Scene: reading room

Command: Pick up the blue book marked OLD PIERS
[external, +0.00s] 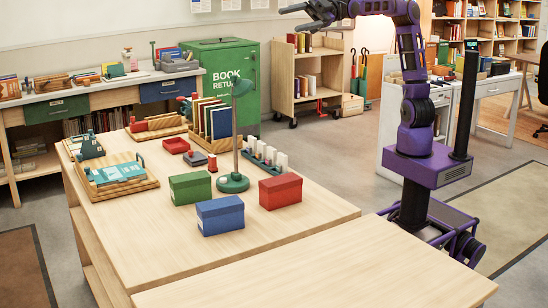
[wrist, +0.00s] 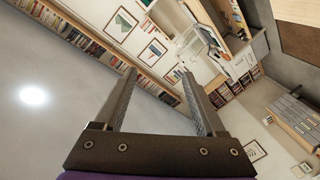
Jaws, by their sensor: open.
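My gripper (external: 296,18) is raised high above the back of the room, pointing left, well away from the table. In the wrist view my gripper (wrist: 159,76) is open, with nothing between its fingers. On the wooden table (external: 300,258), a row of upright books in a wooden rack ends in a blue book (external: 221,122) facing front. A light-blue book (external: 118,172) lies flat on a wooden tray at the table's left. No title is legible, so I cannot tell which book, if either, is marked OLD PIERS.
Green (external: 190,187), blue (external: 220,214) and red (external: 281,190) boxes stand around a green lamp (external: 233,182). A card rack (external: 265,155) and a red tray (external: 176,145) are behind. The table's front right is clear. A green book-return bin (external: 225,75) stands behind.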

